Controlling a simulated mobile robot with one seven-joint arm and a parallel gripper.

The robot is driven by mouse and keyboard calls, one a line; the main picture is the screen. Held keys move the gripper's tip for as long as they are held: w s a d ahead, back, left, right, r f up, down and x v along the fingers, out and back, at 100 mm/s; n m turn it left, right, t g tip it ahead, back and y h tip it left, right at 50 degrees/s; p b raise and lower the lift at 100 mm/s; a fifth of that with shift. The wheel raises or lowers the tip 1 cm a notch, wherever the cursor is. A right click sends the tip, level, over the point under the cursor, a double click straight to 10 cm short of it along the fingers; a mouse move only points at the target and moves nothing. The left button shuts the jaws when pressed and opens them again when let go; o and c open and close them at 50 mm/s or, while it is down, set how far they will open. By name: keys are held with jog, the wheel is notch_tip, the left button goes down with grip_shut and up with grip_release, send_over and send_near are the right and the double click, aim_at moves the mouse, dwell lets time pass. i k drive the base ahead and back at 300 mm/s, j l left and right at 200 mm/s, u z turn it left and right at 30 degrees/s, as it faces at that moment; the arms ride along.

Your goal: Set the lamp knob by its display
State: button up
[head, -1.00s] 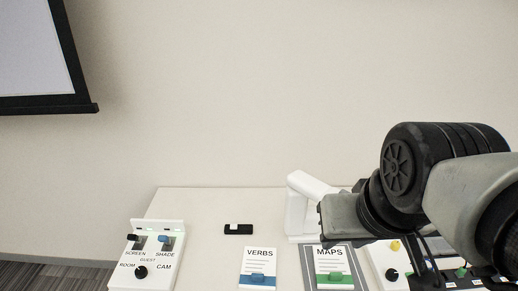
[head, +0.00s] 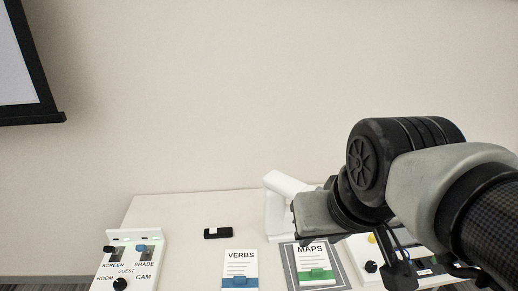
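A white panel at the lower right (head: 357,246) carries a round black knob (head: 370,267) and a yellow button (head: 372,238). No lamp label or readable display shows there; my arm covers much of this panel. My gripper (head: 402,273) appears as a dark shape hanging below my arm, over the panel's right part and to the right of the black knob. Its fingertips are not clear, so I cannot tell whether it is open or holds anything. Another black knob (head: 120,284) is on the left panel (head: 145,268), between the words ROOM and CAM.
A white stand-like device (head: 280,207) rises behind my arm. A VERBS card (head: 240,262) with a blue clip and a MAPS card (head: 313,262) with a green clip lie in front. A small black object (head: 217,233) lies on the white table (head: 172,215). A screen hangs upper left.

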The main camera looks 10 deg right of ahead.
aim_at(371, 238)
jog(key=z, duration=1)
jog(key=k+l, duration=0.15)
jog(key=k, duration=0.15)
